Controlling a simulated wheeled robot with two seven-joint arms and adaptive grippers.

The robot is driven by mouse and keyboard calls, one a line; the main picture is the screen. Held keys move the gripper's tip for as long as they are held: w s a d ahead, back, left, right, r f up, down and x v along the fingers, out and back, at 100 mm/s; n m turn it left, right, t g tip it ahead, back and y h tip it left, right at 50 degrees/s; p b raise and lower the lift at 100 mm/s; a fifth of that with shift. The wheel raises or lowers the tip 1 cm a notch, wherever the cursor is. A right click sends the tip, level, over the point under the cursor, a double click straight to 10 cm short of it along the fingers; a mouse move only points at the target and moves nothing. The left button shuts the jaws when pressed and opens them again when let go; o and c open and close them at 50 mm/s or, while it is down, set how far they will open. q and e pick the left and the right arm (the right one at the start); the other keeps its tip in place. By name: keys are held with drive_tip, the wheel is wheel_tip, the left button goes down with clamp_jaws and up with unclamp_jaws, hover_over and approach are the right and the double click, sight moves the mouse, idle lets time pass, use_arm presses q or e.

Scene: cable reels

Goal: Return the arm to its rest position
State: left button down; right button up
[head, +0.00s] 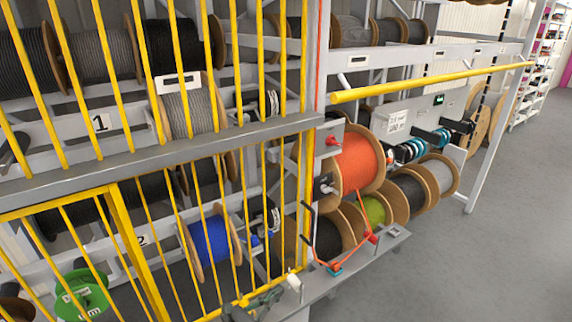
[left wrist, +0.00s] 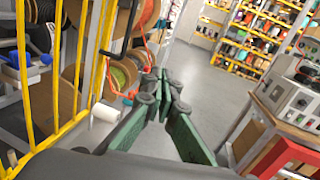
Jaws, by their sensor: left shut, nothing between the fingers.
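My left gripper (head: 265,300) shows small at the bottom of the head view, low in front of the yellow-barred rack. In the left wrist view its two green fingers (left wrist: 164,92) meet at the tips with nothing between them. The rest of the left arm is mostly out of view. My right gripper is in neither view.
A yellow barred gate (head: 120,235) fronts the rack. An orange cable reel (head: 360,160) and a protruding yellow bar (head: 430,82) are to the right. The grey floor (head: 500,240) is clear at right. A wooden bench (left wrist: 270,125) stands right in the wrist view.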

use_arm(q)
drive_tip(key=a+n+t+y, duration=0.5)
drive_tip(key=a+n+y, duration=0.6)
drive_tip(key=a+n, duration=0.9)
drive_tip(key=s+a+f+n+g+y, duration=0.5)
drive_tip(key=s+a+f+n+g, duration=0.2)
drive_tip(key=s+a+f+n, duration=0.7)
drive_tip(key=s+d+f+n+g+h, duration=0.1)
drive_tip(key=s+f+n+g, duration=0.35)
drive_tip(key=s, duration=0.55)
drive_tip(key=s+d+f+n+g+h, duration=0.1)
drive_tip(key=s+f+n+g, duration=0.3)
drive_tip(key=s, duration=0.6)
wheel_tip(320, 180, down, 31)
drive_tip(key=s+d+h+b, duration=0.1)
drive_tip(key=s+b, duration=0.1)
drive_tip(key=s+f+g, duration=0.2)
drive_tip(key=s+f, duration=1.7)
drive_tip(key=f, duration=0.1)
drive_tip(key=shift+s+f+b, duration=0.25)
drive_tip(key=shift+s+b, duration=0.1)
drive_tip(key=shift+b, duration=0.1)
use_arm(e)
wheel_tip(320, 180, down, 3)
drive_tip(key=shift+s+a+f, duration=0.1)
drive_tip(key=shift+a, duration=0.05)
